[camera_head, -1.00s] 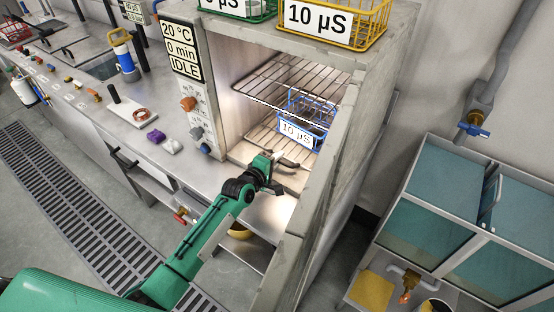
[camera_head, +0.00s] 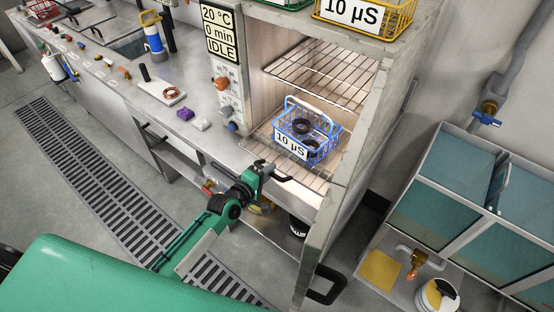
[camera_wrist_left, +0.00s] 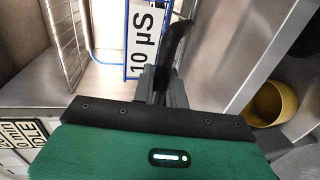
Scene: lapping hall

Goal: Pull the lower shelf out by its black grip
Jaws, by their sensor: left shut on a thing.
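The lower shelf (camera_head: 320,183) is a wire rack in the open oven chamber and sticks out towards me past the upper shelf. Its black grip (camera_head: 284,177) is at the front edge and also shows in the wrist view (camera_wrist_left: 178,42). My left gripper (camera_head: 264,171) is shut on the black grip; in the wrist view its fingers (camera_wrist_left: 160,86) close around the lower part of it. A blue wire basket (camera_head: 296,155) labelled 10 µS stands upright on the shelf with black rings inside. My right gripper is not in view.
The upper wire shelf (camera_head: 318,79) is empty. The oven door (camera_head: 325,225) stands open at the right, with a black handle (camera_head: 327,285). A yellow bowl (camera_wrist_left: 272,103) sits below, to the right in the wrist view.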

